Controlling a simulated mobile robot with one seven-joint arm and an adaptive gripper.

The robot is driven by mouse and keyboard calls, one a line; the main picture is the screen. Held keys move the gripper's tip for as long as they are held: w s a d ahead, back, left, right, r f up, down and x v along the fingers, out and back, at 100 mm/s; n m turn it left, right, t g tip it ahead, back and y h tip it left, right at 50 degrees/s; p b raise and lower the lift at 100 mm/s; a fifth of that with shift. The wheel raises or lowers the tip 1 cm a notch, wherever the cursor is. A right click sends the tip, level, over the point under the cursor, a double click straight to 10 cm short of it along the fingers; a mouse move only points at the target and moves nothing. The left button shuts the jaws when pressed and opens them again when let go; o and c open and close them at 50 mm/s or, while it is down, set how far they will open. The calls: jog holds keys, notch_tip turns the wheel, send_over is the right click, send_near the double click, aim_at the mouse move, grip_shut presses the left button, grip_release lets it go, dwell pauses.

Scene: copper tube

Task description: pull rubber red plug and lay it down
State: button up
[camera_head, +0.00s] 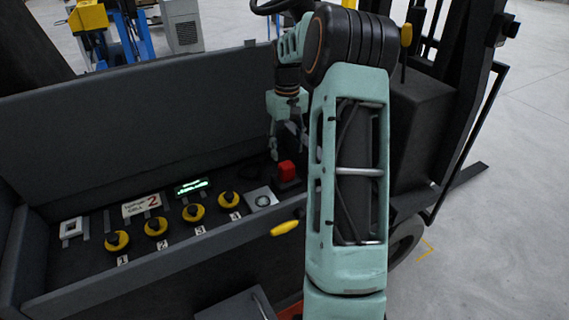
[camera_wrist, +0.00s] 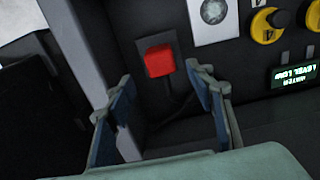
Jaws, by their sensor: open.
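The red plug (camera_head: 287,170) is a small red block seated on a dark socket at the right end of the panel in the head view. It also shows in the wrist view (camera_wrist: 159,61), top centre, with a dark cable below it. My gripper (camera_head: 290,152) hangs just above and to the left of the plug in the head view. In the wrist view its two fingers (camera_wrist: 160,88) are spread apart, with nothing between them. The plug lies beyond the fingertips, apart from them. My arm covers part of the area right of the plug.
A yellow handle (camera_head: 285,228) sits at the front edge.

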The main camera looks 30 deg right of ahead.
aim_at(287, 164)
jog(key=shift+f, duration=0.15)
notch_tip(287, 164, down, 9)
jog(key=b, duration=0.6)
jog(key=shift+r, duration=0.2)
dwell(1.1)
jog(key=shift+c, duration=0.2)
grip_shut()
dwell(0.4)
jog(key=shift+r+p, duration=2.45)
jog(key=shift+r, duration=0.6)
